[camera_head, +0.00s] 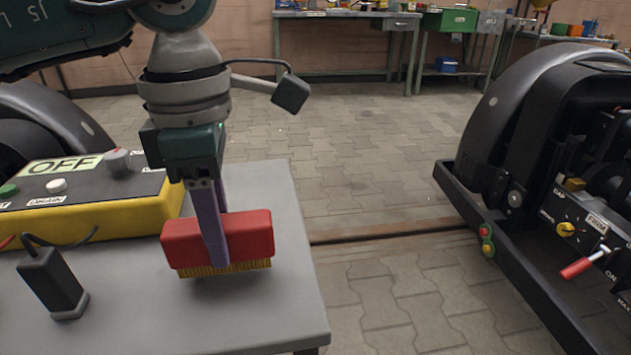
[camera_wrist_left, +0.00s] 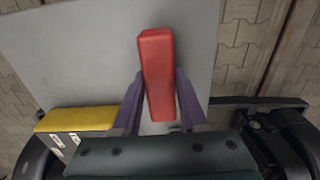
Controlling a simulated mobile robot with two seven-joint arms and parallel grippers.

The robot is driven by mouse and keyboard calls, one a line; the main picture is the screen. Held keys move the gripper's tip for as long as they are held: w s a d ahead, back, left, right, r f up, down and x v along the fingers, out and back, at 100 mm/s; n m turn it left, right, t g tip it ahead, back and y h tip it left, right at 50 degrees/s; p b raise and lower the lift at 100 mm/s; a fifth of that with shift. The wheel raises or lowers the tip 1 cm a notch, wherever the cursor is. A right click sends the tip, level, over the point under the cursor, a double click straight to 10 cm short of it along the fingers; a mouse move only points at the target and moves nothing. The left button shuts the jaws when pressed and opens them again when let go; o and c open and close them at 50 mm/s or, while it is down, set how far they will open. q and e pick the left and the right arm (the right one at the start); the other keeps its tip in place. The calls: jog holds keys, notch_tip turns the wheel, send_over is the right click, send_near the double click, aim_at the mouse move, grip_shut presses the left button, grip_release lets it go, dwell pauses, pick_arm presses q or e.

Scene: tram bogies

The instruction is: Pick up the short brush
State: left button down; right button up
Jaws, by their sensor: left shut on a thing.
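The short brush (camera_head: 250,236) has a red block body and yellowish bristles pointing down. It is at the right part of the grey table in the head view. My left gripper (camera_head: 216,252) comes down from above with its purple fingers on either side of the brush, shut on it. In the left wrist view the red brush (camera_wrist_left: 157,72) lies between the two fingers of my left gripper (camera_wrist_left: 160,105). Whether the bristles touch the table top is hard to tell. My right gripper is not in view.
The grey table (camera_head: 270,310) also carries a yellow control box (camera_head: 105,224) marked OFF and a small black device (camera_head: 52,283) with a cable. A black bogie (camera_head: 515,225) with a red-handled valve stands at the right. Paved floor lies between. Workbenches (camera_head: 345,16) stand at the back wall.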

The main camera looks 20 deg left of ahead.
pick_arm(q)
notch_tip(320, 180, up, 18)
jog(key=p, duration=0.5)
